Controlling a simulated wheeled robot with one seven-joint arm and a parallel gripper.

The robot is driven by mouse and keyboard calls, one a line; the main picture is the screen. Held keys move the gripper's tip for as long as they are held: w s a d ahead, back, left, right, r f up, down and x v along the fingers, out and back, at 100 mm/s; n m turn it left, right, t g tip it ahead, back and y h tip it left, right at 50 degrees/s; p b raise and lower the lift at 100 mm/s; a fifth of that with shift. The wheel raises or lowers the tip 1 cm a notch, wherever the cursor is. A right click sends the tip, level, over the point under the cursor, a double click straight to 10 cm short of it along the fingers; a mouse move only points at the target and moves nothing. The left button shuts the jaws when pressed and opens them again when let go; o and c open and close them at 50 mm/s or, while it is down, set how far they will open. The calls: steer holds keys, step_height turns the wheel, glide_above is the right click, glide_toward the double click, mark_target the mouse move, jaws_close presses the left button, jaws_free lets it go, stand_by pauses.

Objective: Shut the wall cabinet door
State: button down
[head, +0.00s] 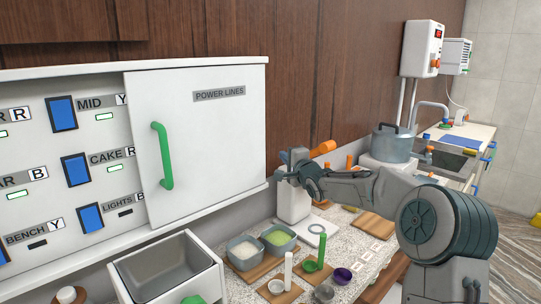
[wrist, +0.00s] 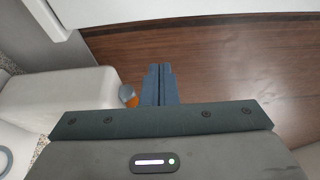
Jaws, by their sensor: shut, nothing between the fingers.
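The wall cabinet (head: 80,64) is white and fixed to the wood-panelled wall on the left of the head view. Its white door (head: 215,140), labelled POWER LINES, covers the right part of the cabinet. A green vertical handle (head: 163,156) is on the door's left side. The left part is uncovered and shows a panel of blue switches (head: 76,169) with labels. My gripper (head: 284,166) is just right of the cabinet's lower right corner, apart from the handle. In the wrist view its fingers (wrist: 159,85) are together and hold nothing.
Below the cabinet, the counter holds a grey bin (head: 165,268), bowls (head: 278,238), wooden boards (head: 252,270) and a white container (head: 293,203). A steel pot (head: 392,143) stands farther right. Brown wall panelling (head: 330,70) right of the cabinet is bare.

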steer(key=a, duration=0.4)
steer(key=shift+w+a+p, duration=0.3)
steer(key=shift+p, duration=0.05)
stand_by(0.3)
